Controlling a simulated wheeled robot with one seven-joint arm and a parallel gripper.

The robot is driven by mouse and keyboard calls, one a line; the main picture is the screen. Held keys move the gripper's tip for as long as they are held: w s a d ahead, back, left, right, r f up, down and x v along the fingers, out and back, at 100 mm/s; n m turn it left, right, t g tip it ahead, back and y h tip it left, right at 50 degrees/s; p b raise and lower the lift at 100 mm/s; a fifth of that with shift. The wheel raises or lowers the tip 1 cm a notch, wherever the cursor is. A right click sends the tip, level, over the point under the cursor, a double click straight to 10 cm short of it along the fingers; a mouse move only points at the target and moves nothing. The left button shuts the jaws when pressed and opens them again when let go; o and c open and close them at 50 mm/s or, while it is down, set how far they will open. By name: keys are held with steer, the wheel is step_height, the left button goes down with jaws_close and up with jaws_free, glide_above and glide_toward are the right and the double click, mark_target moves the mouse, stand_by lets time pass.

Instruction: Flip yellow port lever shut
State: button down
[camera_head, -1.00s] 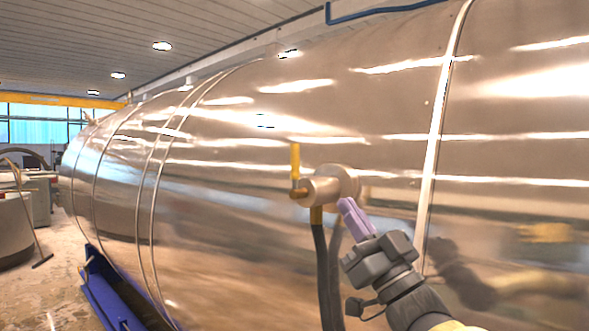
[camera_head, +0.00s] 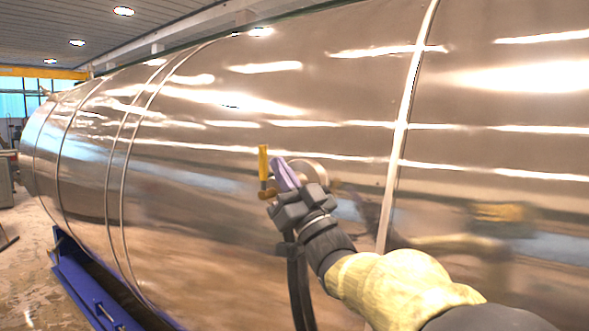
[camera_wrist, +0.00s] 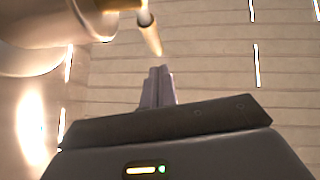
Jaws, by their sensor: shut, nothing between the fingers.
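The yellow port lever (camera_head: 263,163) stands upright on the left end of the metal port (camera_head: 312,172), which sticks out of the chamber's side. My gripper (camera_head: 281,165) is shut and empty. Its purple fingers point up just right of the lever in the head view and cover much of the port. In the wrist view, the shut fingers (camera_wrist: 159,76) sit just below the tip of the lever (camera_wrist: 150,36), with a small gap seeming to remain. The port (camera_wrist: 40,22) fills the upper left there. Contact in depth is hard to judge.
The shiny chamber wall (camera_head: 200,230) runs across the view behind the port.

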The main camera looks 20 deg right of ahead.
mark_target(263, 163)
steer(key=shift+w+a+p, duration=0.2)
steer(key=shift+w, duration=0.3)
steer(key=shift+w+a+p, duration=0.15)
steer(key=shift+w+a, duration=0.05)
steer(key=shift+w, duration=0.3)
steer(key=shift+r, duration=0.1)
